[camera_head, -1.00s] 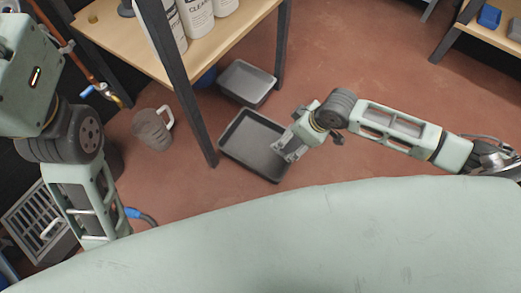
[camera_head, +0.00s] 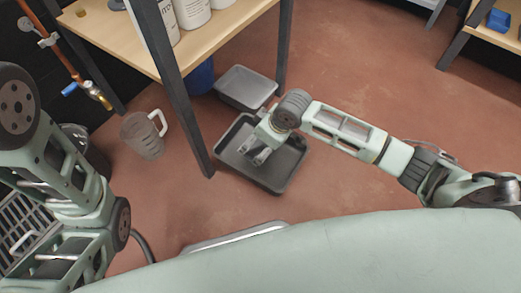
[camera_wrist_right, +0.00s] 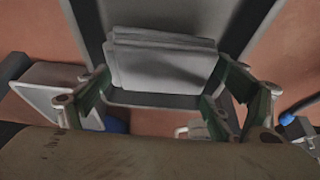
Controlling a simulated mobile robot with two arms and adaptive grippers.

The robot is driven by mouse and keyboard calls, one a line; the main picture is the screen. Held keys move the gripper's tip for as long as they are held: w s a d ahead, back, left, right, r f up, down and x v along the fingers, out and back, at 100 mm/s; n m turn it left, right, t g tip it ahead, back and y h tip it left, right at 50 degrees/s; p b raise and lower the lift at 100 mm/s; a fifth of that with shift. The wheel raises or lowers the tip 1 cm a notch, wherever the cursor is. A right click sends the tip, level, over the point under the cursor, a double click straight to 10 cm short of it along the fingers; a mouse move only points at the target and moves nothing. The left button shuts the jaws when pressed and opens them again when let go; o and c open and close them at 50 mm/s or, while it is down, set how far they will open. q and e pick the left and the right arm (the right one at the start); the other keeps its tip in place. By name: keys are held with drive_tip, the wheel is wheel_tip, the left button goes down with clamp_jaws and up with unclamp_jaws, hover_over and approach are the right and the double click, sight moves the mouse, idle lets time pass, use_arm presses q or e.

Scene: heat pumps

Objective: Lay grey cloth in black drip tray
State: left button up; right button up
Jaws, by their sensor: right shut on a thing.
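The black drip tray (camera_head: 272,181) lies on the red floor by the leg of the wooden bench in the head view. My right gripper (camera_head: 258,152) is over this tray, inside its outline. In the right wrist view the gripper (camera_wrist_right: 158,97) is shut on the folded grey cloth (camera_wrist_right: 160,62), which has several layers. A dark tray surface (camera_wrist_right: 238,22) shows behind the cloth. I cannot tell whether the cloth touches the tray's bottom. In the head view the gripper mostly hides the cloth. My left arm is at the left edge; its gripper is out of view.
A second grey tray (camera_head: 246,88) lies just behind the drip tray. A measuring jug (camera_head: 141,136) stands left of the bench leg (camera_head: 186,115). White bottles (camera_head: 190,12) stand on the bench (camera_head: 218,22). The floor to the right is clear.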

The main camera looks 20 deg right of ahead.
sight(263, 146)
wheel_tip(263, 146, down, 4)
drive_tip(key=b, duration=0.3)
drive_tip(key=shift+r, duration=0.15)
drive_tip(key=o, duration=0.9)
drive_tip(key=shift+f, duration=0.2)
